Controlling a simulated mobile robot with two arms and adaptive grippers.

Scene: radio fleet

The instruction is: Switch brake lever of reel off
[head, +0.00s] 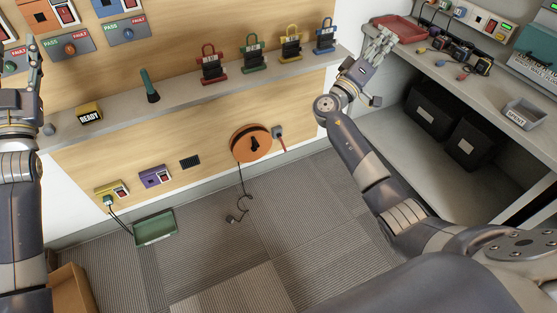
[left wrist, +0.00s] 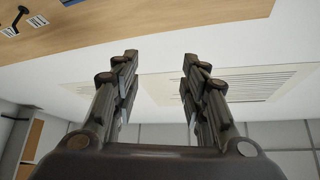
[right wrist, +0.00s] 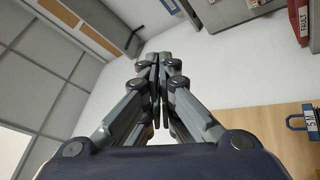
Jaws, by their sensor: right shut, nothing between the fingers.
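The orange reel (head: 240,141) is mounted on the low wooden wall panel in the head view. A black piece (head: 255,145) sits at its middle, and a dark cord (head: 240,178) hangs from it to the floor. A small grey block with a red bar (head: 282,143) is just right of the reel; I cannot tell which part is the brake lever. My right gripper (head: 382,42) is shut and empty, up and right of the reel. It shows in the right wrist view (right wrist: 160,58). My left gripper (head: 35,65) is at the far left, open and empty in the left wrist view (left wrist: 160,58).
A grey ledge (head: 185,104) above the reel carries several coloured padlocks and a green handle (head: 149,85). A red tray (head: 398,29) is on the right bench near my right gripper. A green tray (head: 155,229) lies on the floor. Floor below the reel is mostly clear.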

